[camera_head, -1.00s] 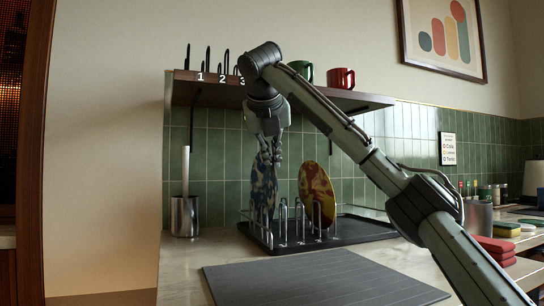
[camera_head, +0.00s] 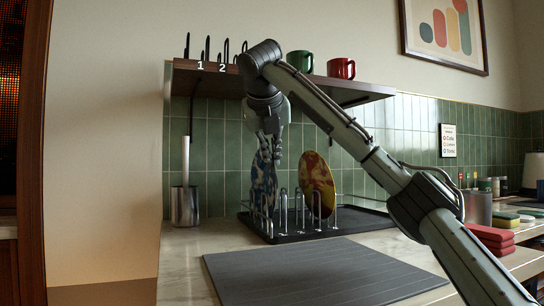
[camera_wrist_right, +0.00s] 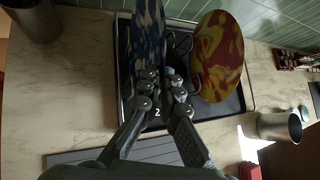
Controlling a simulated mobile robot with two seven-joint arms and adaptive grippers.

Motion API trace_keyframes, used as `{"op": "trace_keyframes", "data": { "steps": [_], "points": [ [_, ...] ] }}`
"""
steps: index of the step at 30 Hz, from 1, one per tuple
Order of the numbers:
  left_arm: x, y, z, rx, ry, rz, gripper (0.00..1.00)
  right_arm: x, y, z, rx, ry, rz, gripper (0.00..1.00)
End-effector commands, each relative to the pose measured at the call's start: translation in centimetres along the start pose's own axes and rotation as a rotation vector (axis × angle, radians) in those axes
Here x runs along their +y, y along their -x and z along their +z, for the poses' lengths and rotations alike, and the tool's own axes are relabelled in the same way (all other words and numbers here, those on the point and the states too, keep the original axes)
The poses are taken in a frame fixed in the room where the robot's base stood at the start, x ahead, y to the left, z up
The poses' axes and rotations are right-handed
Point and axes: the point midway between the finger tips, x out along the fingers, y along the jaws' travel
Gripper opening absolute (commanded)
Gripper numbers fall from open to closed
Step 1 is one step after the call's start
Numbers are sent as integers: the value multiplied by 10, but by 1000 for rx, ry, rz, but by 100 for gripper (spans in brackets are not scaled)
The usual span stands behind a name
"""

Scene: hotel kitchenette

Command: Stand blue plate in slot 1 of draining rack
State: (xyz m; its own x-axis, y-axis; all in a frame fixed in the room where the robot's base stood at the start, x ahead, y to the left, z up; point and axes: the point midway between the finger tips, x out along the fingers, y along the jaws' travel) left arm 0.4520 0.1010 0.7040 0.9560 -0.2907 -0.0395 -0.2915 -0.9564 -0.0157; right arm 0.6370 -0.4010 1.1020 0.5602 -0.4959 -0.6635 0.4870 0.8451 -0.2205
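The blue plate (camera_head: 264,182), patterned blue and white, is upright at the left end of the draining rack (camera_head: 300,222). It also shows in the right wrist view (camera_wrist_right: 147,35). My right gripper (camera_head: 269,152) is at the plate's upper part, pointing down. In the right wrist view its fingers (camera_wrist_right: 163,80) come close together, one on each side of the plate's rim, and look shut on it. The lower part of the plate is behind the rack wires, so I cannot tell which slot it lines up with or whether it touches the base. My left gripper is not in view.
A red and yellow plate (camera_head: 318,184) stands in the rack to the right. A shelf (camera_head: 350,95) with a green mug (camera_head: 300,61) and a red mug (camera_head: 341,68) hangs above. A steel holder (camera_head: 185,206) stands left. A dark ribbed mat (camera_head: 320,275) lies in front.

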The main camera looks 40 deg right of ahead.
Motion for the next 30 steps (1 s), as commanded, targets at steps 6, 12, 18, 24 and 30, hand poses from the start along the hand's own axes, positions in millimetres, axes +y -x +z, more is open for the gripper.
{"op": "trace_keyframes", "data": {
  "steps": [6,12,18,24,30],
  "points": [
    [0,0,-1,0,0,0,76,0,-2,-1,-2,-1,0,0],
    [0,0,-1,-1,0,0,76,1,-3,-3,-2,-1,0,13],
    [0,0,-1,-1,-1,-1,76,1,-3,-3,-1,0,0,29],
    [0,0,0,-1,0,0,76,1,-4,-4,2,1,0,29],
    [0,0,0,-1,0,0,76,1,11,-2,-4,0,0,29]
  ]
}}
